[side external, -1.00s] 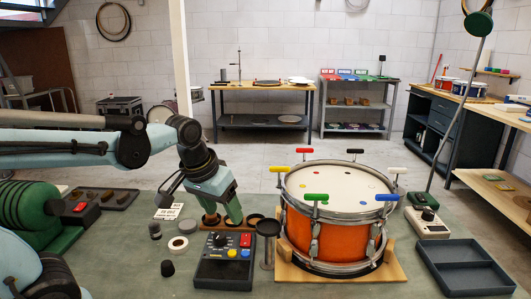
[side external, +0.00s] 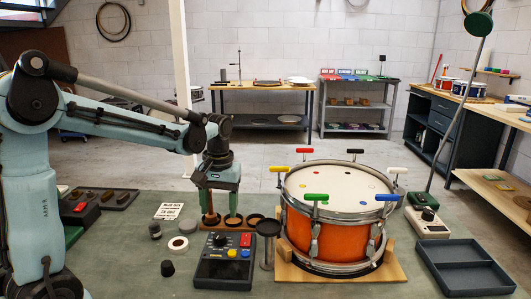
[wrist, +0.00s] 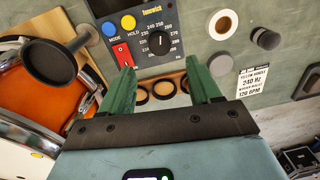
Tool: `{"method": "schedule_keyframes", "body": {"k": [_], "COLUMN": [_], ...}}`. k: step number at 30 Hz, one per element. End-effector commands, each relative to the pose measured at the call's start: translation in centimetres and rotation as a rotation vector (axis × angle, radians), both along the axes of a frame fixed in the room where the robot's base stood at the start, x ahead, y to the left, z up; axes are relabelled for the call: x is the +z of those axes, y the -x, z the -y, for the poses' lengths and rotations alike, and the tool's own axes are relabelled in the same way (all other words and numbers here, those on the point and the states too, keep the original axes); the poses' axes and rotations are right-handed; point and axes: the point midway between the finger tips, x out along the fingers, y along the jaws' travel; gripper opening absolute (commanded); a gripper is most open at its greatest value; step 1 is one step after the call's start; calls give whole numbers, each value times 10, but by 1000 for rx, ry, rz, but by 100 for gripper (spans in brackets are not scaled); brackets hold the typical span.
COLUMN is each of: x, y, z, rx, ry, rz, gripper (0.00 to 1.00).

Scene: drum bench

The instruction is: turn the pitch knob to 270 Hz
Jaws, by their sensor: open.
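The pitch knob (side external: 221,240) is a black knob on a dark control box (side external: 222,272) at the front of the bench. In the wrist view the knob (wrist: 159,42) sits inside a ring of printed numbers, of which 240 and 250 can be made out; I cannot tell its setting surely. My gripper (side external: 219,218) points down, open and empty, behind the box over the wooden ring holder. In the wrist view my gripper (wrist: 160,68) has its green fingers spread, with the knob beyond and between the fingertips, not touched.
A red switch (wrist: 123,55), a blue button (wrist: 109,28) and a yellow button (wrist: 128,22) are beside the knob. A black round-topped stand (side external: 269,229) and an orange drum (side external: 328,236) are right of the box. A card (wrist: 252,80) reads 240 Hz and 120 BPM.

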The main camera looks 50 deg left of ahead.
Motion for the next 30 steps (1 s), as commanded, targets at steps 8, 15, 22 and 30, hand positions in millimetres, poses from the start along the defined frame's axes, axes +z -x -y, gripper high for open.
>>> {"method": "schedule_keyframes", "body": {"k": [8, 15, 22, 30], "x": [-44, -70, -79, -79], "y": [1, 2, 3, 3], "z": [-2, -3, -3, -3], "rx": [-1, -1, -2, -1], "ry": [0, 0, 0, 0], "rz": [1, 1, 1, 1], "gripper": [62, 62, 62, 56]}}
